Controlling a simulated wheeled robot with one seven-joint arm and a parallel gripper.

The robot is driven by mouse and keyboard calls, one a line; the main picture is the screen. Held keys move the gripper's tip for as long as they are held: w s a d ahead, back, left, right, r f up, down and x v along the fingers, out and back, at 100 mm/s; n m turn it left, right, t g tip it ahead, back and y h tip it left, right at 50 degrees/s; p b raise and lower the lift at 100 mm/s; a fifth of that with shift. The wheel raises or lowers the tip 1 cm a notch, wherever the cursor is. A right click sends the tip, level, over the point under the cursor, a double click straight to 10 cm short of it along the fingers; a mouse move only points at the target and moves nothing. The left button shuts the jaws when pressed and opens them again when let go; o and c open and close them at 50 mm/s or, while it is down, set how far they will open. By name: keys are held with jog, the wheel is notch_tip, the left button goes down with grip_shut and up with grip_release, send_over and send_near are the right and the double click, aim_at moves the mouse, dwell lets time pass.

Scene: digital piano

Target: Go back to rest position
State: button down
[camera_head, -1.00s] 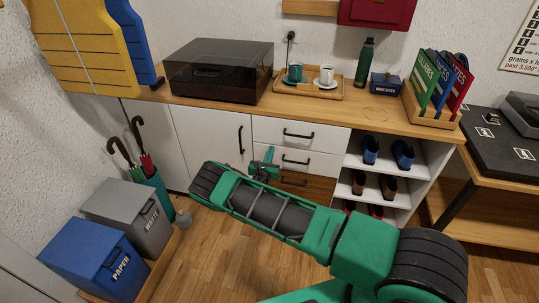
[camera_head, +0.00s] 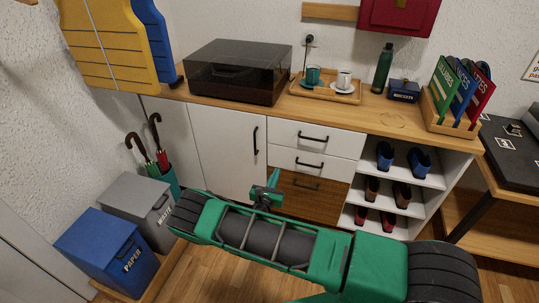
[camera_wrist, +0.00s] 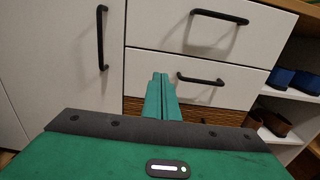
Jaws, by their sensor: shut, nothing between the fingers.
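Behind the fingertips are two white drawers with black handles (camera_wrist: 220,17) and a brown wooden drawer (camera_wrist: 208,115) below. Whether the fingers touch the cabinet front is hard to tell; they appear apart from it in the head view.
Paper (camera_head: 107,250) and waste (camera_head: 140,208) bins stand at left beside an umbrella holder (camera_head: 164,180). The cabinet top holds a turntable (camera_head: 238,72), a cup tray (camera_head: 326,90) and a record rack (camera_head: 454,122). Shoes (camera_head: 385,155) fill open shelves at right.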

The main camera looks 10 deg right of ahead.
jog(key=s+d+r+m+g+h, duration=0.1)
jog(key=s+d+r+m+g, duration=0.65)
jog(key=d+r+m, duration=0.45)
jog(key=s+d+r+m+g, duration=0.6)
jog(key=d+r+m+g, duration=0.2)
jog(key=d+r+m, duration=0.4)
jog(key=s+a+r+m+y, duration=0.1)
jog(key=s+r+m+y, duration=0.2)
jog(key=s, duration=0.8)
jog(key=s+a+r+m+y, duration=0.1)
jog(key=s+r+m+y, duration=0.2)
jog(key=s, duration=0.8)
jog(key=s+a+r+m+y, duration=0.1)
jog(key=s+r+m+y, duration=0.3)
jog(key=s, duration=0.7)
notch_tip(320, 180, up, 3)
jog(key=shift+s+a+r+m, duration=0.1)
jog(key=shift+s+a+m, duration=0.25)
jog(key=shift+m, duration=0.85)
